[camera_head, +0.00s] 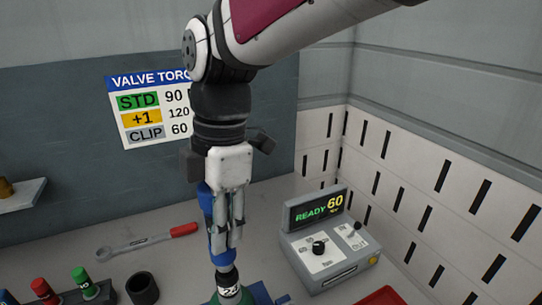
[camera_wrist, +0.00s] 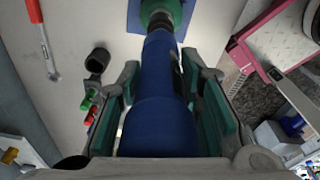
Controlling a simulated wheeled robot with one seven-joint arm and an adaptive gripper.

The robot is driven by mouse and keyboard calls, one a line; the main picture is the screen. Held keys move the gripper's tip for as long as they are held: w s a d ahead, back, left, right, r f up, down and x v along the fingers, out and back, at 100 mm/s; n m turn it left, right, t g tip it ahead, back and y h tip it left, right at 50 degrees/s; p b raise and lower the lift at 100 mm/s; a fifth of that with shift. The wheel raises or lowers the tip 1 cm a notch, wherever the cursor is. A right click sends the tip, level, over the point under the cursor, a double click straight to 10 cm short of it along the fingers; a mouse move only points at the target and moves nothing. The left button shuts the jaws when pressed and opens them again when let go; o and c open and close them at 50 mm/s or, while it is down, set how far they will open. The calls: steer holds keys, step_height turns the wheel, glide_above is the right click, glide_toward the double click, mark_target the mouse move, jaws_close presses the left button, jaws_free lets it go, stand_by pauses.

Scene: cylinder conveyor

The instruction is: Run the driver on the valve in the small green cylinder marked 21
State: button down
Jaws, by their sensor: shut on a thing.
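My gripper (camera_head: 228,238) is shut on a blue driver (camera_head: 207,205), which points down. In the wrist view the driver (camera_wrist: 161,80) runs between the finger pads of my gripper (camera_wrist: 162,105). The driver's lower end is at the dark top of a small green cylinder (camera_head: 232,299) at the bottom of the head view. Its label shows a 2 and part of another digit. The green cylinder (camera_wrist: 160,10) also shows at the top of the wrist view, in line with the driver. The valve is hidden, so I cannot tell whether the driver is seated on it.
A grey control box (camera_head: 330,257) reads READY 60. A wall sign (camera_head: 150,108) lists STD 90, +1 120 and CLIP 60. A red-handled wrench (camera_head: 150,241), a black cup (camera_head: 142,289) and red and green sockets (camera_head: 83,284) lie left. A red object (camera_head: 382,297) is at lower right.

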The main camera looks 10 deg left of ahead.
steer(key=shift+f, duration=0.6)
stand_by(1.1)
steer(key=shift+r+p, duration=0.55)
steer(key=shift+p, duration=0.35)
stand_by(2.7)
steer(key=shift+r, duration=0.15)
steer(key=shift+r+p, duration=1.45)
steer(key=shift+r, duration=1.45)
